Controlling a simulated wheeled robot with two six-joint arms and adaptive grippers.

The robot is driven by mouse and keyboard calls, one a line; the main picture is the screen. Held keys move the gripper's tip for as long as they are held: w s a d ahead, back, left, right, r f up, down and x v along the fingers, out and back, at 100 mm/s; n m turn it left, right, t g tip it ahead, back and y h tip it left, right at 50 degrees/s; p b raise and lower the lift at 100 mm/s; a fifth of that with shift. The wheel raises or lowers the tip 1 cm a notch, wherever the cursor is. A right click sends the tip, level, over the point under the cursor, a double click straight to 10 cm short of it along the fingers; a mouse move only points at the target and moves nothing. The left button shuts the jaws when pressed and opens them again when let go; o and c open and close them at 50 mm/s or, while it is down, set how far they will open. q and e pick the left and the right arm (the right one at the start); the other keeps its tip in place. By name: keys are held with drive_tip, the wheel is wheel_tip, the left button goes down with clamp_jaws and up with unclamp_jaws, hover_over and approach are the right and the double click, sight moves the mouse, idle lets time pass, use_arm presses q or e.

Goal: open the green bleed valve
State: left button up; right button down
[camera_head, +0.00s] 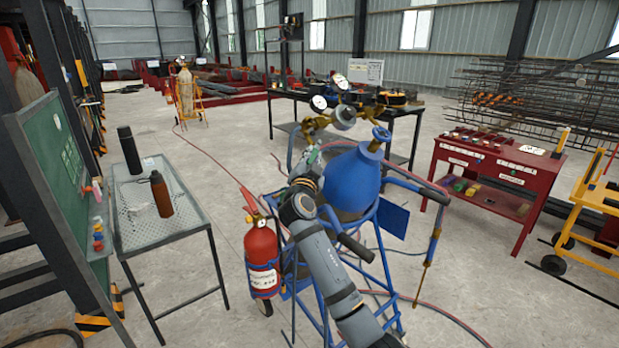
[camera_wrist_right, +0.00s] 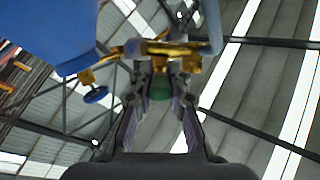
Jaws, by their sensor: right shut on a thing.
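The green bleed valve (camera_wrist_right: 159,88) shows in the right wrist view as a small green knob below a brass fitting (camera_wrist_right: 170,48). My right gripper (camera_wrist_right: 158,84) is shut on it, with a finger on each side. In the head view my right gripper (camera_head: 314,158) is at the brass regulator, beside the blue gas cylinder (camera_head: 352,178). There the valve is mostly hidden by the gripper, and how far it is turned cannot be told. The pressure gauges (camera_head: 319,103) sit above. My left gripper is not in view.
The cylinder stands in a blue cart with a red fire extinguisher (camera_head: 262,255) on its left side. A mesh table (camera_head: 165,237) with two bottles is at left. A red tool cart (camera_head: 485,160) is at right. A red hose runs across the floor.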

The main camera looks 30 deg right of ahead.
use_arm(q)
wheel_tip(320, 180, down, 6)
drive_tip(key=b, duration=0.5)
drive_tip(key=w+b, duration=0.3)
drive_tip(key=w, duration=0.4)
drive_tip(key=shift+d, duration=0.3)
use_arm(e)
drive_tip(key=shift+s+d+f+n+t+y, duration=0.2)
drive_tip(key=shift+d+n+t+y, duration=0.45)
drive_tip(key=shift+n+t+y, duration=1.5)
drive_tip(key=shift+s+d+f+n+t+y, duration=0.2)
drive_tip(key=shift+d+n+t+y, duration=0.5)
drive_tip(key=shift+n+y, duration=2.75)
drive_tip(key=shift+s+d+f+n+t+y, duration=0.1)
drive_tip(key=shift+d+f+n+t+y, duration=0.35)
drive_tip(key=shift+n+t+y, duration=1.65)
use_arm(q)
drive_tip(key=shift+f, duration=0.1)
use_arm(e)
drive_tip(key=shift+d+r+n+g, duration=0.15)
drive_tip(key=shift+n+g, duration=0.4)
drive_tip(key=shift+n, duration=0.35)
